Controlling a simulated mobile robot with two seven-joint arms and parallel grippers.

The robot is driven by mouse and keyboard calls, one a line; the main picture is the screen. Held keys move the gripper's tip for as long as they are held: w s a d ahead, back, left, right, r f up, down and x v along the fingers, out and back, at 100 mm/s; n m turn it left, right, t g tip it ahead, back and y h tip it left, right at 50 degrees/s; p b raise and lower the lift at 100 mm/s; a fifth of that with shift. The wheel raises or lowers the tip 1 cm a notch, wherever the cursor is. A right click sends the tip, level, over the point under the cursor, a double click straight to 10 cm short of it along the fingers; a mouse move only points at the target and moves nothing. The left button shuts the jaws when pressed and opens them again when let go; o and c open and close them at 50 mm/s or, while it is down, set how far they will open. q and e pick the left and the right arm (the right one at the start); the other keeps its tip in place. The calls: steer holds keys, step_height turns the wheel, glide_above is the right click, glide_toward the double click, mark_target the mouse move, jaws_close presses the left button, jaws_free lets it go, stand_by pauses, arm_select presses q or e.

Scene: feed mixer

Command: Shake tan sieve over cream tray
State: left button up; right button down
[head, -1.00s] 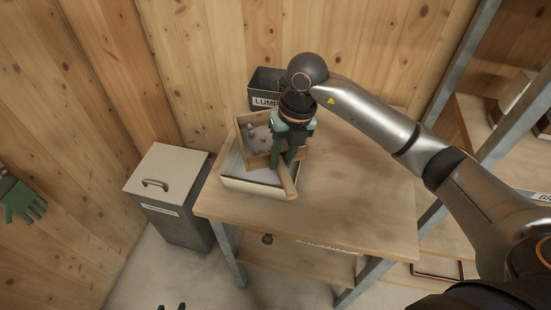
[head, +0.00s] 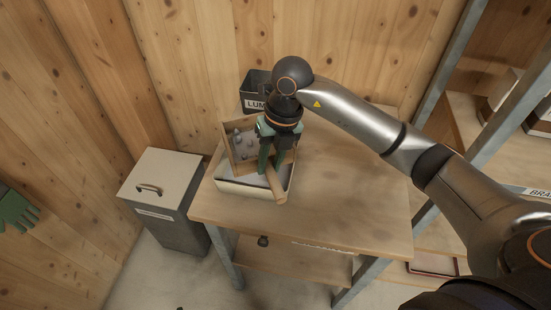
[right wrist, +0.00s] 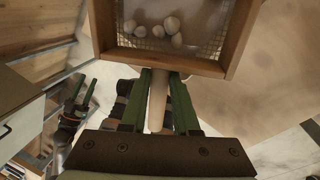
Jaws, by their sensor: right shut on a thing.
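My right gripper (head: 269,163) is shut on the wooden handle (head: 277,189) of the tan sieve (head: 228,152). The sieve has a square wooden frame and a mesh, and holds several pale grey lumps (right wrist: 158,29). It is over the cream tray (head: 240,190) on the table and looks tilted in the head view. The gripper hides part of the frame. In the right wrist view the handle (right wrist: 157,100) runs between the green fingers. My left gripper (right wrist: 80,92) shows there, open and empty, low beside the table.
A dark bin labelled "LUM…" (head: 256,84) stands behind the tray. A grey lidded bin (head: 165,180) stands left of the table (head: 345,205). A green glove-like thing (head: 15,210) is at the left wall. The table's right side is clear. Shelves stand at the right.

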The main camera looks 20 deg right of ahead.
mark_target(269, 165)
steer(key=shift+r, duration=0.2)
step_height(269, 165, up, 6)
steer(key=p, duration=0.4)
steer(key=shift+f+p, duration=0.1)
steer(key=shift+p, duration=0.2)
